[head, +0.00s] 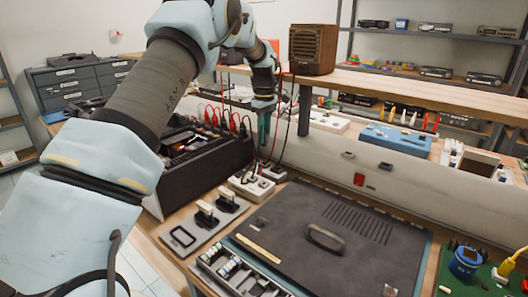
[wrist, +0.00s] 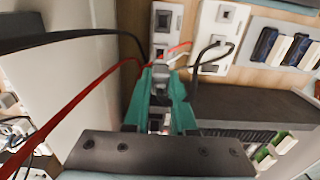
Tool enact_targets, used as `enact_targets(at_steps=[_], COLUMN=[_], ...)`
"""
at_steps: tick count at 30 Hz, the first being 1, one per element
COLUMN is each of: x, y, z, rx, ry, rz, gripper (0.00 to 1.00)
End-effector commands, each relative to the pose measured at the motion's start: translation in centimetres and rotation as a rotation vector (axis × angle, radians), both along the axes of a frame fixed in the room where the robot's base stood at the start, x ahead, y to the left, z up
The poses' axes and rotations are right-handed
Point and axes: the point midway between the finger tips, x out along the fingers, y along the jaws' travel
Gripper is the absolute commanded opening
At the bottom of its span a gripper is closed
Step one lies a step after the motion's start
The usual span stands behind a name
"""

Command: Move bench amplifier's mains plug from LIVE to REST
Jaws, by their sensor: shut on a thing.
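My gripper (head: 263,128) is high over the back of the bench, above the white socket blocks (head: 251,185). In the wrist view its teal fingers (wrist: 165,88) are shut on a small grey plug (wrist: 161,104), seen between them. The plug is mostly hidden in the head view. Beyond the fingertips the wrist view shows a white socket block (wrist: 164,22) and a second, larger one (wrist: 215,35). Red and black leads pass close to the fingers. I cannot read any LIVE or REST label, nor tell which lead belongs to the held plug.
A black equipment case (head: 200,160) with red leads stands to the left. A grey plate (head: 190,255) with upright plugs lies in front of it. A large dark panel with a handle (head: 335,215) covers the middle. A wooden speaker (head: 313,48) stands on the raised shelf behind.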

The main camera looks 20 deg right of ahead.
Motion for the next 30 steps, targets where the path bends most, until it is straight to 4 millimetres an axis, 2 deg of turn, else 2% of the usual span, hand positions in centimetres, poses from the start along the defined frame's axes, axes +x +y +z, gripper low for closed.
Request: enact_targets(at_steps=[3,7,15,30], x=[-0.2,-1.6,-4.7,-5.0], y=[-0.2,-0.9,-2.4,-2.5], z=[1.4,1.6,-0.5,-4.1], rx=[-0.001,0.004,0.003,0.001], ry=[0.000,0.002,0.001,0.002], rz=[-0.001,-0.001,0.000,0.000], gripper=[0.00,0.00,0.00,0.00])
